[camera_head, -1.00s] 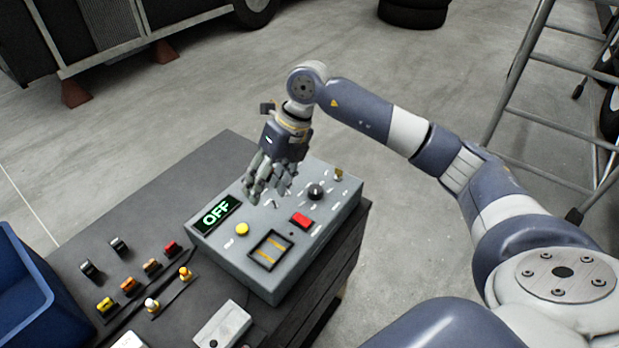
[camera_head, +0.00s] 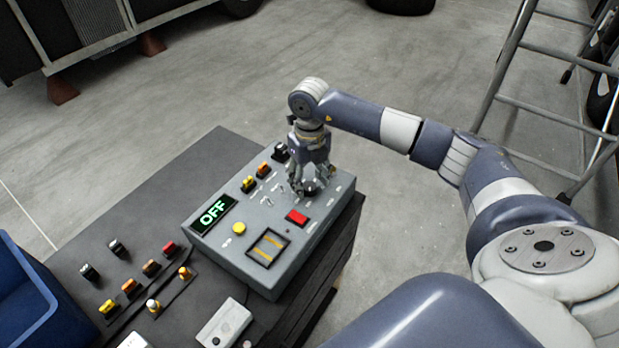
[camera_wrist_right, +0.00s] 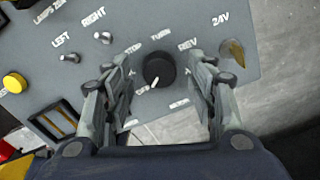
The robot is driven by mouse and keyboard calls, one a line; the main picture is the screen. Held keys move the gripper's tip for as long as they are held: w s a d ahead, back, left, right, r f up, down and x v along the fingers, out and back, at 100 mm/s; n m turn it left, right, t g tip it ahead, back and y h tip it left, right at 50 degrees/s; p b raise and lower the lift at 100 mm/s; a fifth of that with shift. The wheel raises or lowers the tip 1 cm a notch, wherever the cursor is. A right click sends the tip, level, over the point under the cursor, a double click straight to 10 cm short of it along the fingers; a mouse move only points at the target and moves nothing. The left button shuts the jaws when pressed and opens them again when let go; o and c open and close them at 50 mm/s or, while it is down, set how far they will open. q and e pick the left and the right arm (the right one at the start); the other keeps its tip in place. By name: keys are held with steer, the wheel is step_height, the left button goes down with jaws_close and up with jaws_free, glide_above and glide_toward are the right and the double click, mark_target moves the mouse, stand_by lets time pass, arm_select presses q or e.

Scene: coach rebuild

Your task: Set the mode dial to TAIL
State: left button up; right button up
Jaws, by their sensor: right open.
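The mode dial (camera_wrist_right: 158,69) is a round black knob on the grey control box (camera_head: 292,272). Its white pointer mark faces the OFF label in the right wrist view. STOP, TURN and REV labels also show around it; I cannot make out TAIL, and fingers cover part of the lettering. The display (camera_head: 213,215) reads OFF in green. My right gripper (camera_head: 311,188) points down over the dial, fingers open. In the right wrist view its fingers (camera_wrist_right: 156,80) stand on either side of the knob, with visible gaps. My left gripper is not in view.
Connectors (camera_head: 263,169) line the box's back edge. A blue bin (camera_head: 40,318) stands at left; a ladder (camera_head: 545,105) stands at right.

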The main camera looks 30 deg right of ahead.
steer(key=shift+f, duration=0.5)
steer(key=shift+c, duration=0.2)
steer(key=c, duration=1)
steer(key=shift+c, duration=0.2)
steer(key=m+b, duration=0.1)
steer(key=m, duration=0.3)
steer(key=shift+m+b, duration=0.35)
steer(key=shift+m, duration=0.05)
steer(key=m+b, duration=0.1)
steer(key=m, duration=0.3)
steer(key=shift+m, duration=0.4)
